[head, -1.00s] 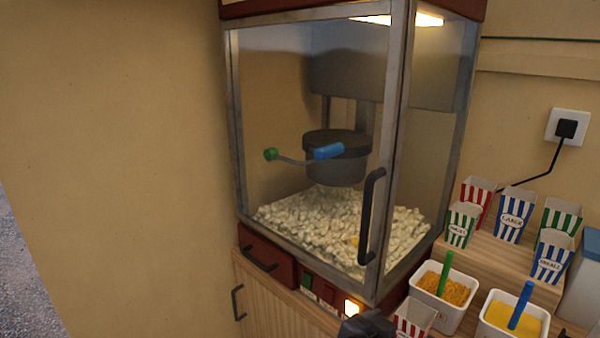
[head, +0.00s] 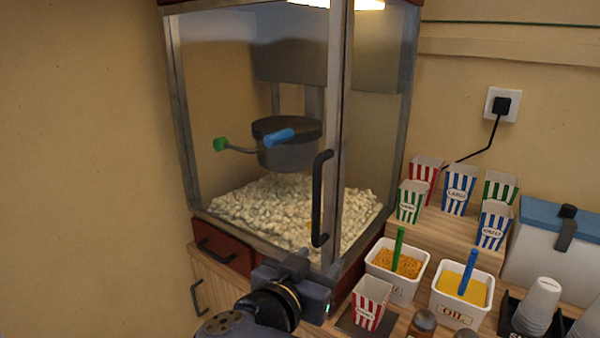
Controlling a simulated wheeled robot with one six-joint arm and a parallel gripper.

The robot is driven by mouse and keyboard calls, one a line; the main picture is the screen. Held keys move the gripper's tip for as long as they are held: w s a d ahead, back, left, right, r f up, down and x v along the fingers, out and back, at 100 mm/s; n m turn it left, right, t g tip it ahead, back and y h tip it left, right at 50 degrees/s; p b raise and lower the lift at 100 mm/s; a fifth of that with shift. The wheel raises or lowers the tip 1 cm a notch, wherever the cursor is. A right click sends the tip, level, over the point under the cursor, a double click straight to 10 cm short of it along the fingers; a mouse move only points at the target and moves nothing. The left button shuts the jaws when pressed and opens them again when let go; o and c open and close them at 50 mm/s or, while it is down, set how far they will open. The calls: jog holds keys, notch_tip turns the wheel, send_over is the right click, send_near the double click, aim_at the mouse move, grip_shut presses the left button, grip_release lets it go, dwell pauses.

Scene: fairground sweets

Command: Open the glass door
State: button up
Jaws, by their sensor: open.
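The glass door (head: 235,100) is the metal-framed front pane of the popcorn machine and looks closed. Its dark vertical handle (head: 318,200) is near the right edge of the pane. My gripper (head: 296,262) is at the bottom centre, below and slightly left of the handle's lower end. It is open, with nothing seen between its fingers, and apart from the handle as far as I can tell. The fingers are small and dark, partly lost against the machine's base. My arm hides part of the base front.
Behind the glass are popcorn (head: 265,207) and a dark kettle (head: 288,152). A striped carton (head: 370,301) stands close right of my gripper. A red drawer (head: 220,248) is at lower left.

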aim_at(316, 180)
jog(key=s+a+r, duration=0.1)
jog(key=r, duration=0.3)
jog(key=s+a+r+t, duration=0.1)
jog(key=s+a+r, duration=0.1)
jog(key=r, duration=0.2)
jog(key=s+a+r+t, duration=0.1)
jog(key=s+r, duration=0.1)
jog(key=r, duration=0.2)
jog(key=shift+a+r, duration=0.15)
jog(key=shift+a, duration=0.05)
jog(key=c, duration=0.3)
jog(key=shift+r+x, duration=0.15)
jog(key=shift+x, duration=1.6)
jog(key=shift+r+x, duration=0.15)
jog(key=shift+x, duration=1.6)
jog(key=shift+r+x, duration=0.15)
jog(key=shift+x, duration=1.6)
jog(key=shift+c, duration=0.2)
grip_shut()
